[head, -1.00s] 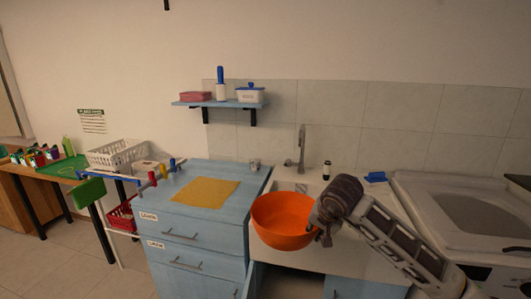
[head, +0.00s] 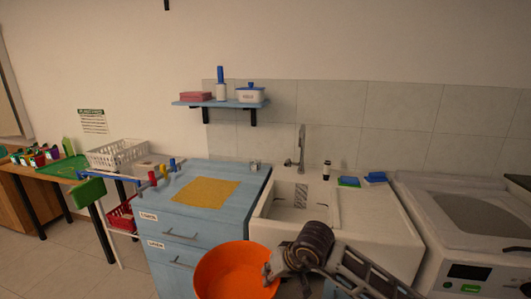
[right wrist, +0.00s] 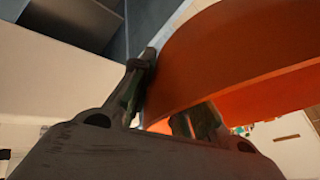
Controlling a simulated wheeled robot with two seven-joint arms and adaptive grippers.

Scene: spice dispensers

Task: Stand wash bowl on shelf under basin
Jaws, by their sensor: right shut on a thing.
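The orange wash bowl (head: 225,272) is in the head view at the bottom middle, in front of the blue cabinet and the sink. My right gripper (head: 272,272) is shut on the bowl's right rim and holds it in the air. In the right wrist view the bowl's orange wall (right wrist: 225,55) passes between the fingers (right wrist: 170,105). The white basin (head: 290,200) with its tap stands behind and above the bowl. The shelf under the basin is hidden in the head view by the bowl and my right arm. My left gripper is not in view.
A blue drawer cabinet (head: 190,228) with a yellow cloth (head: 206,192) stands left of the basin. A white top-loading washer (head: 465,225) stands right. Sponges (head: 349,182) lie on the basin's back edge. A wall shelf (head: 218,104) hangs above.

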